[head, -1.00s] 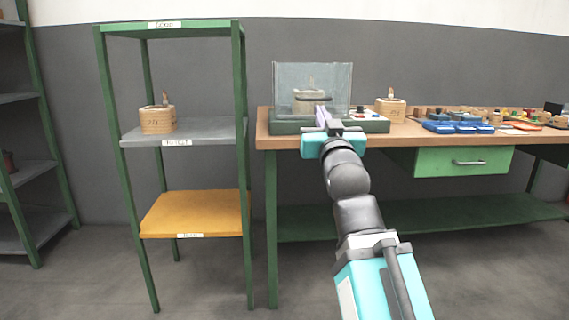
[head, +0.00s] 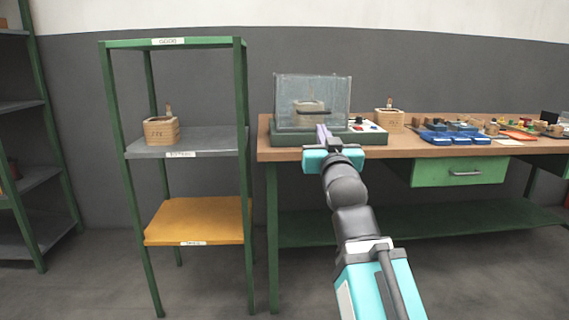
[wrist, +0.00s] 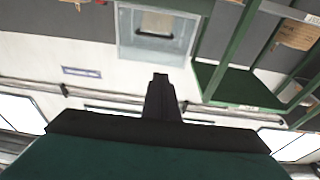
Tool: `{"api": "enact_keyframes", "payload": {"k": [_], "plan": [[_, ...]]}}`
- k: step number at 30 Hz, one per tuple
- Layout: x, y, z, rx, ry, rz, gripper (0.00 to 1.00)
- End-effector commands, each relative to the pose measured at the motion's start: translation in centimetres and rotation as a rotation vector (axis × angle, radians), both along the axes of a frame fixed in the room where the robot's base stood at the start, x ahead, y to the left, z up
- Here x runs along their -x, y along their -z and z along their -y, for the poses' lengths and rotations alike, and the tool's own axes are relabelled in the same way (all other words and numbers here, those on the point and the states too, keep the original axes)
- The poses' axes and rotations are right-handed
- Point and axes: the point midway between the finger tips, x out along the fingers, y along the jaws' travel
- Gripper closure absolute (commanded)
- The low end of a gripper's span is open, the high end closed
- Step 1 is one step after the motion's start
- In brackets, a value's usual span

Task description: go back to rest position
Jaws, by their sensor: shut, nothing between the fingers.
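My gripper (head: 323,134) is at the front edge of the workbench, in front of the clear-walled test box (head: 290,95). Its fingers are together with nothing between them; in the wrist view the closed fingers (wrist: 160,88) point at the top. A wooden coil (head: 309,113) shows through the box's clear wall, partly behind the dark handle. The box also shows in the wrist view (wrist: 128,35). A second coil (head: 390,118) stands on the bench just right of the box. A third coil (head: 161,131) stands on the grey middle shelf of the green rack.
The green rack (head: 243,180) stands left of the workbench (head: 400,144), with an empty yellow lower shelf (head: 195,222). Blue trays (head: 455,134) and small parts crowd the bench's right side. A green drawer (head: 462,172) hangs below. Open floor shows in front.

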Motion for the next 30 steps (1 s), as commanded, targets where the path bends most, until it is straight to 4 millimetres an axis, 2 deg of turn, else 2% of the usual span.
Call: {"api": "enact_keyframes", "payload": {"k": [1,5,15,24,30], "plan": [[-0.6,-0.1,0.1,0.003,0.003,-0.021,1.00],[-2.2,1.6,0.4,0.009,0.009,-0.075,1.00],[-5.3,7.3,1.3,0.020,0.025,-0.222,1.00],[-6.7,13.4,2.4,0.025,0.041,-0.375,1.00],[-6.7,17.8,3.1,0.029,0.052,-0.487,1.00]]}}
